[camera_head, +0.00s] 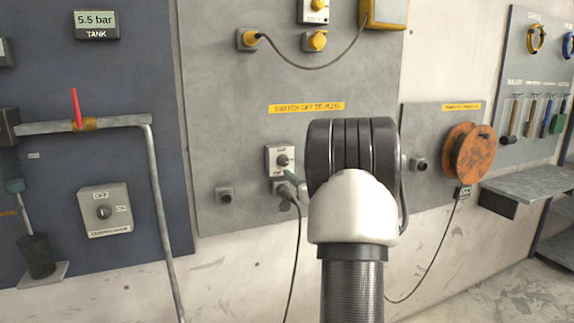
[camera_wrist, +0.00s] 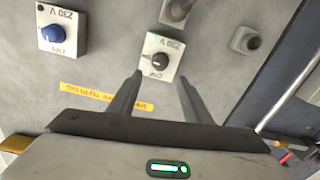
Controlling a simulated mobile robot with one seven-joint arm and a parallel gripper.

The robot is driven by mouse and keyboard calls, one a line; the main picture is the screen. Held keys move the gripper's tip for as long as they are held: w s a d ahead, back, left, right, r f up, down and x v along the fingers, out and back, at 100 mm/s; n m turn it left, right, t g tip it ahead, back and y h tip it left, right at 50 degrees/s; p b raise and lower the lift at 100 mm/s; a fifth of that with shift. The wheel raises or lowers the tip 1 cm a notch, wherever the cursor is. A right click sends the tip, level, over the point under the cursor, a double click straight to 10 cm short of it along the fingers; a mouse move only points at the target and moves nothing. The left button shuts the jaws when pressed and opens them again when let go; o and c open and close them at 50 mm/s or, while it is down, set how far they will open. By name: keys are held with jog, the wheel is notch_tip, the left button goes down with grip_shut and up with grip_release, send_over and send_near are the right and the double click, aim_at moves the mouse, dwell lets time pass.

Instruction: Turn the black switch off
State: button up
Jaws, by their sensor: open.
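The black switch is a dark round knob on a small pale box. It shows in the head view (camera_head: 283,160), just left of my arm, and in the wrist view (camera_wrist: 158,60), near the centre. The wrist picture is upside down to the wall, and the small labels around the knob are hard to read. I cannot tell surely which setting the knob points to. My gripper (camera_wrist: 160,77) is open and empty, with one fingertip at each lower side of the switch box in the wrist view. I see no clear contact. My arm hides most of the gripper in the head view.
A plug with a cable (camera_head: 285,190) sits just below the switch. A blue knob box (camera_wrist: 58,32) is left in the wrist view. A yellow label (camera_head: 306,107) is above the switch. A grey knob box (camera_head: 104,210) and pipe (camera_head: 158,190) stand left; an orange reel (camera_head: 470,152) hangs right.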

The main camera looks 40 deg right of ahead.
aim_at(285, 162)
jog(key=x, duration=0.9)
jog(key=c, duration=1.1)
jog(key=shift+o, duration=0.2)
